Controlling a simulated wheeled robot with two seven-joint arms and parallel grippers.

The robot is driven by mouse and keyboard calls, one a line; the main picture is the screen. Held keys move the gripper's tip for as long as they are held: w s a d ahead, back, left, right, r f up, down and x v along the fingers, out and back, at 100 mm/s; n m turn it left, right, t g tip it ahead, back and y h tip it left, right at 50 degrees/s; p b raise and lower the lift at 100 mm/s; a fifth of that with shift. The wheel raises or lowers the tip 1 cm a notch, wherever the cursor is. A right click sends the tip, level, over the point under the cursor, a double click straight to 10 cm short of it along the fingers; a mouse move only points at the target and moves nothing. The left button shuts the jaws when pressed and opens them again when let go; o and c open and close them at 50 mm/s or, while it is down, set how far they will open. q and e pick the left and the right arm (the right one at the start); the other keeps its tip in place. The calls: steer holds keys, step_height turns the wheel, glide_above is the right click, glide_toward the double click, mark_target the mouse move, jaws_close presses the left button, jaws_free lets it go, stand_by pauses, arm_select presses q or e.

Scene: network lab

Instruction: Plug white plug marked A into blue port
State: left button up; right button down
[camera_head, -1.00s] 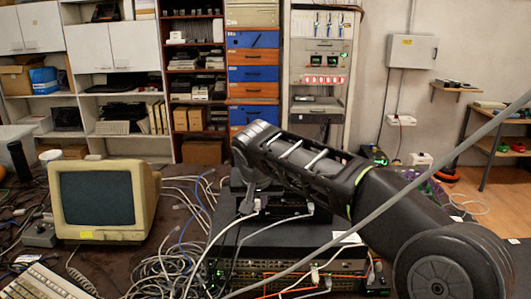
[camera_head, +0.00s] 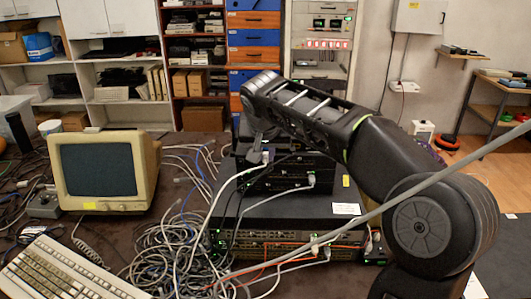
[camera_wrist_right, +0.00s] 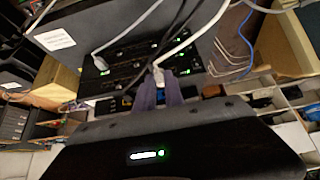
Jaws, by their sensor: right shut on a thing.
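My right gripper (camera_head: 257,148) reaches over the stack of network devices from the right in the head view. It is shut on a white plug (camera_head: 265,157) with a white cable. In the right wrist view the gripper's fingers (camera_wrist_right: 160,92) are closed around the white plug (camera_wrist_right: 158,75), close to the small black devices. No mark A is readable on it. I cannot make out the blue port; the gripper and cables cover part of the devices. I cannot tell whether the plug touches a port. My left gripper is not in view.
Small black devices (camera_head: 288,177) sit on a larger rack unit (camera_head: 290,213). Another white plug (camera_head: 312,180) sits at their front. Tangled cables (camera_head: 165,245) lie left of the stack. An old monitor (camera_head: 105,170) and keyboard (camera_head: 55,270) stand at the left. A grey cable crosses before my right arm.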

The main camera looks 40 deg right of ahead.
steer(key=shift+w+d+r+p, duration=0.1)
steer(key=shift+w+d+p, duration=0.5)
steer(key=shift+w, duration=0.2)
steer(key=shift+w+d, duration=0.2)
steer(key=shift+w, duration=0.05)
steer(key=c, duration=2)
jaws_free()
jaws_close()
steer(key=shift+w+d+p, duration=0.5)
steer(key=shift+w, duration=0.15)
stand_by(0.3)
steer(key=o, duration=0.7)
jaws_free()
steer(key=shift+c, duration=0.2)
